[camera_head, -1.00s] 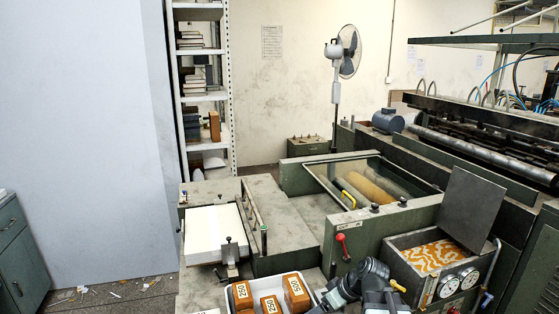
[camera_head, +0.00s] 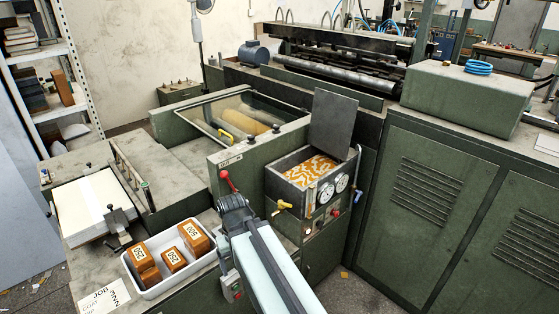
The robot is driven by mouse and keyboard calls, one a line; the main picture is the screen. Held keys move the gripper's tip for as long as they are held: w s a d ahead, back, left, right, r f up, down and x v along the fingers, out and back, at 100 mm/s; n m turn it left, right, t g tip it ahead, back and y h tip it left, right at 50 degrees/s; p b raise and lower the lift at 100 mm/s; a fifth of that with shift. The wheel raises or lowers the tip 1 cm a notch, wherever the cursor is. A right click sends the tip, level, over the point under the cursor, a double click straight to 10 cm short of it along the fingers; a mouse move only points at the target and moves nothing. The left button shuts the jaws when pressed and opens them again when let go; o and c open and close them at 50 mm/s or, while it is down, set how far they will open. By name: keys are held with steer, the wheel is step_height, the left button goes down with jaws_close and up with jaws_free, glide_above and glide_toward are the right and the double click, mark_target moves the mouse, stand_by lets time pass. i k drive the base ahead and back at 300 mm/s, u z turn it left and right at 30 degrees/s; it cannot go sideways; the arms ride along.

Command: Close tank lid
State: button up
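The tank (camera_head: 272,189) is a dark open box at the front of the green machine, with an orange-and-white patterned surface (camera_head: 310,170) inside. Its lid (camera_head: 332,122) is a dark flat plate standing nearly upright at the tank's back edge, so the tank is open. My arm reaches up from the bottom of the view, left of the tank and apart from the lid. It ends in a dark joint in this view, and I see no gripper fingers.
Two round gauges (camera_head: 334,189) and a yellow valve handle (camera_head: 284,207) are on the tank's front. A red-knobbed lever (camera_head: 226,177) stands left of it. A white tray (camera_head: 157,291) holds several brown blocks. Floor shows right of the tank.

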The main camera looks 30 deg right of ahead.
mark_target(333, 117)
steer(key=u, duration=1.05)
steer(key=k, duration=1.25)
steer(key=z, duration=1.55)
steer(key=i, duration=1)
steer(key=u, duration=0.05)
